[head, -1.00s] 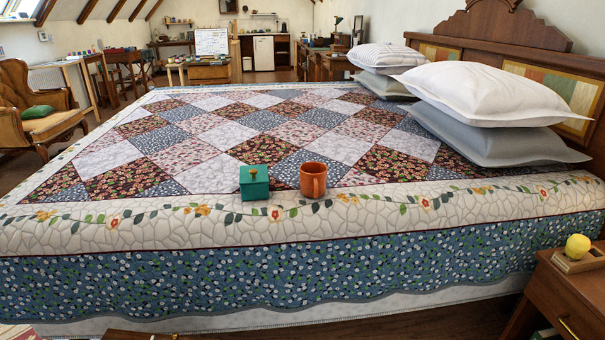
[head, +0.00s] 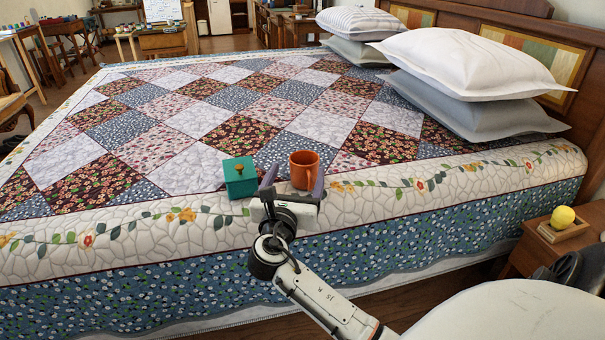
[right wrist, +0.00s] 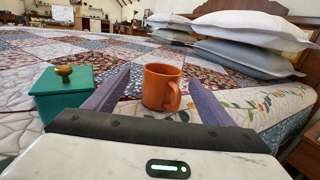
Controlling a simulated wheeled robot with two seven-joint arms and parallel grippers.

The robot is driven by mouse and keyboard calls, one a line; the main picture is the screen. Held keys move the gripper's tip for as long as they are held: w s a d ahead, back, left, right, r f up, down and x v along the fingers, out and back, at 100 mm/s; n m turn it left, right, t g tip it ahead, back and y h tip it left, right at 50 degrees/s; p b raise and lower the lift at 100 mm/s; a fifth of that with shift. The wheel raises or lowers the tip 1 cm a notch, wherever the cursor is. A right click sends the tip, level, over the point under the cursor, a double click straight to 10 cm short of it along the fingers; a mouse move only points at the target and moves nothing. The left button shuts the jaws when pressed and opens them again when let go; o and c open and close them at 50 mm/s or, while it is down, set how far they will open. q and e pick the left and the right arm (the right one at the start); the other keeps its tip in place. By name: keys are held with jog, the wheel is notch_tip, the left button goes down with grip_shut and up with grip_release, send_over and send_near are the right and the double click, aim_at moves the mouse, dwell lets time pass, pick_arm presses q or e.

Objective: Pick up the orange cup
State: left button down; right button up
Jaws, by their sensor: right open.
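The orange cup (head: 304,168) stands upright near the front edge of the bed, on the quilt. In the right wrist view the cup (right wrist: 161,87) is ahead of and between the two fingers, with its handle toward the right. My right gripper (head: 292,180) is open and empty at the near side of the cup; its purple fingers also show in the right wrist view (right wrist: 152,100). I cannot tell from these views whether a finger touches the cup. My left gripper is not in view.
A green box (head: 239,177) with a knob on its lid sits just left of the cup, close to the left finger. The patchwork bed (head: 150,225) is clear behind the cup. Pillows (head: 470,75) are stacked at the right.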

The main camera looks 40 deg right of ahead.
aim_at(302, 168)
jog(key=x, duration=0.3)
jog(key=b+x, duration=0.1)
jog(key=x, duration=0.2)
jog(key=shift+s+d+f+b, duration=0.1)
jog(key=shift+d+f+b, duration=0.1)
jog(key=shift+d+b, duration=0.15)
jog(key=c, duration=1.3)
